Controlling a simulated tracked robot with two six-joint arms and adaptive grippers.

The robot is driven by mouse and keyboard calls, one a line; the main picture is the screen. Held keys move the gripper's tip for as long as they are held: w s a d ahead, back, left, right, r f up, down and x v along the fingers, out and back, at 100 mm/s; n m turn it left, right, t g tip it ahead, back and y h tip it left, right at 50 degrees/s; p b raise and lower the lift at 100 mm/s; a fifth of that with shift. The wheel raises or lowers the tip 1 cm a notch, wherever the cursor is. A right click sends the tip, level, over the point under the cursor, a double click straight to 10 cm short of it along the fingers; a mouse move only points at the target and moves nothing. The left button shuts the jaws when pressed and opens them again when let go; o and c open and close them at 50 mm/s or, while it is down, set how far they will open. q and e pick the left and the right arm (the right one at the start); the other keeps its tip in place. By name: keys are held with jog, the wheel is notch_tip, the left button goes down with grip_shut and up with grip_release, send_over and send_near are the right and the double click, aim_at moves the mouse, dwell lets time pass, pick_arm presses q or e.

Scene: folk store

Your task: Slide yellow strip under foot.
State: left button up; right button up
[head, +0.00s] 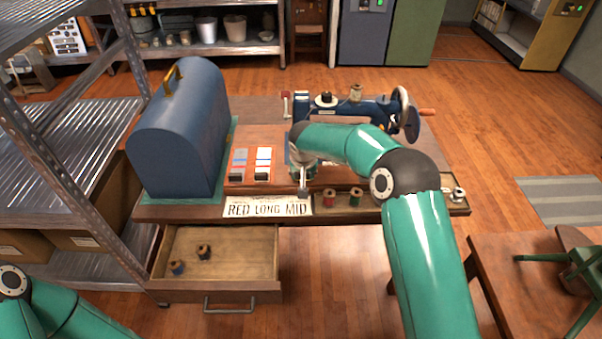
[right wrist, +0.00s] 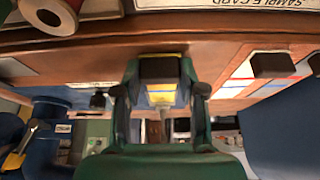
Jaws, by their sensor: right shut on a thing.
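My right gripper (head: 304,186) is low over the front of the table, in front of the sewing machine (head: 350,110). In the right wrist view the right gripper (right wrist: 160,72) is shut on a strip with yellow (right wrist: 160,87) and blue-grey parts, which shows between the fingers. The wrist view appears upside down. My arm hides the strip in the head view, along with the machine's lower part and its foot. I cannot tell how near the strip is to the foot. My left gripper is out of view.
Strips (head: 239,160) lie left of my gripper, by a blue domed case (head: 183,135). A card reading RED LONG MID (head: 267,207) is at the table's front edge, with thread spools (head: 329,198) to its right. An open drawer (head: 222,245) juts out below.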

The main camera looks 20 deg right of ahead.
jog(key=shift+w+d+p, duration=0.15)
jog(key=shift+w+p, duration=0.3)
jog(key=shift+w, duration=0.1)
jog(key=shift+w+d+p, duration=0.15)
jog(key=shift+w+p, duration=0.3)
jog(key=shift+w, duration=0.05)
jog(key=shift+f, duration=0.1)
jog(key=shift+b, duration=0.5)
jog(key=o, duration=1.1)
